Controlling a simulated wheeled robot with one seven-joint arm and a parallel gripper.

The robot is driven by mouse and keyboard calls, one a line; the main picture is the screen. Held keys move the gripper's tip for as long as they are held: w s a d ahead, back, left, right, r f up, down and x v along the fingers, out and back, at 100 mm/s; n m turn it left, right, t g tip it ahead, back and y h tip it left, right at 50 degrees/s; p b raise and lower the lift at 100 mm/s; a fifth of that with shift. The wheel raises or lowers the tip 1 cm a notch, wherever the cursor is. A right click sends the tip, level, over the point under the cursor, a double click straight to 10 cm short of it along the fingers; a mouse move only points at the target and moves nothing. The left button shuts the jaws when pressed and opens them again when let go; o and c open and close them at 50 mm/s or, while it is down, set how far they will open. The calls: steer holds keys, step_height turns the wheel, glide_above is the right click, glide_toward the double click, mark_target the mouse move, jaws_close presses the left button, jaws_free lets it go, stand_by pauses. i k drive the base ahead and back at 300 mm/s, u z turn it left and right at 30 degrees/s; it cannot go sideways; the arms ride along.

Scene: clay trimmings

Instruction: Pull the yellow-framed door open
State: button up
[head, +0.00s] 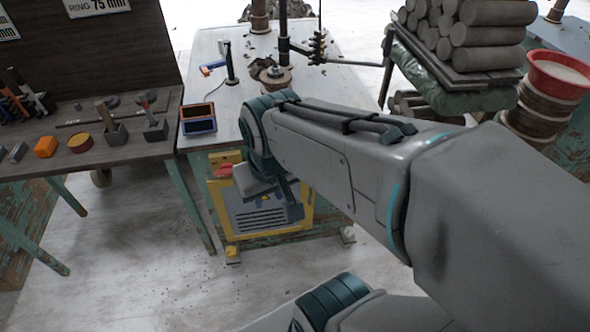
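The yellow-framed door (262,222) is on the front of the workbench, below its top, in the middle of the head view. It has a grey panel with vent slots and a small yellow warning mark, and it looks shut. My gripper (270,192) hangs down in front of the door's upper part. My arm comes in from the right and bends down at the wrist. My gripper hides part of the door's top and right side, and any handle there. I cannot tell whether the fingers are open, or whether they touch the door.
A red part (222,170) sits by the door's upper left. A blue and orange box (198,120) stands on the workbench (205,55) near its left edge. A darker table (140,138) with tools is at left. Clay rolls (485,60) are stacked at right. Floor (130,260) is free at front left.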

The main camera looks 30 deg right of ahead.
mark_target(238, 220)
steer(key=u, duration=0.7)
steer(key=i, duration=0.45)
steer(key=z, duration=1.9)
